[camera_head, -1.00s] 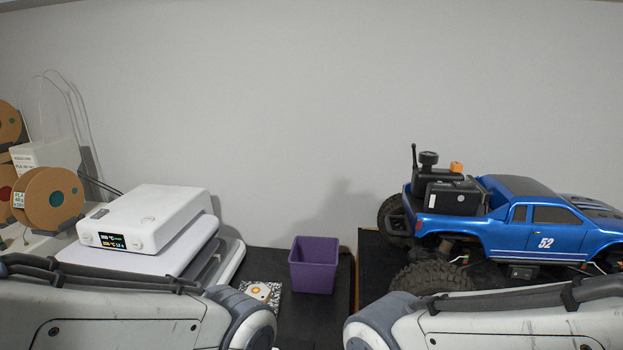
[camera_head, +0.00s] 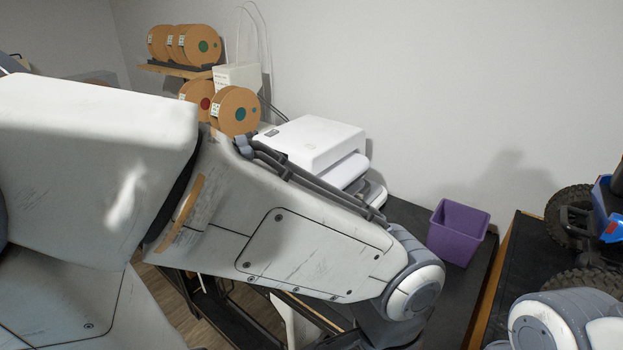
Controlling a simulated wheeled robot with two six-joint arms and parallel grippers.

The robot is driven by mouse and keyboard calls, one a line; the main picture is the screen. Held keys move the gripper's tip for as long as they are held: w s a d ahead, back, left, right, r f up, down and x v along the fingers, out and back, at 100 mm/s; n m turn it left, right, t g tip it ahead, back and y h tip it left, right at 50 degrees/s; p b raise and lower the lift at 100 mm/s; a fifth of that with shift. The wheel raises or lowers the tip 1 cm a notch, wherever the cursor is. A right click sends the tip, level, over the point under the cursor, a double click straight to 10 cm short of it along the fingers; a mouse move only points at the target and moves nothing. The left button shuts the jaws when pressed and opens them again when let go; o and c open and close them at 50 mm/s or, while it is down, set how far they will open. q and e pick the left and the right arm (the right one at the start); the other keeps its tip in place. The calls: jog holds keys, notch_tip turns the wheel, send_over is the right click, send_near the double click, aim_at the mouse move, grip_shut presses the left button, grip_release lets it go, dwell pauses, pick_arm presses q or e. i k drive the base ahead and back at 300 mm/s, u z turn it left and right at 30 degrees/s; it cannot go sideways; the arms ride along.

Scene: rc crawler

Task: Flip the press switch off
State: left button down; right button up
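The press, a white rounded box (camera_head: 315,138), stands at the back, left of the purple bin. The press front and display are hidden behind my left arm, which fills the left and middle of the view. Neither gripper is in view. Only a rounded joint of my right arm shows at the lower right.
A purple bin (camera_head: 459,231) stands on the dark table, right of the press. Cardboard filament spools (camera_head: 236,111) stand left of the press, with more on a wooden shelf (camera_head: 172,69) above. A blue RC truck (camera_head: 606,215) is partly cut off at right.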

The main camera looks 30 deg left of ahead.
aim_at(273, 132)
jog(key=u, duration=0.5)
jog(key=k, duration=0.6)
jog(key=u, duration=0.7)
jog(key=i, duration=1.2)
jog(key=z, duration=0.8)
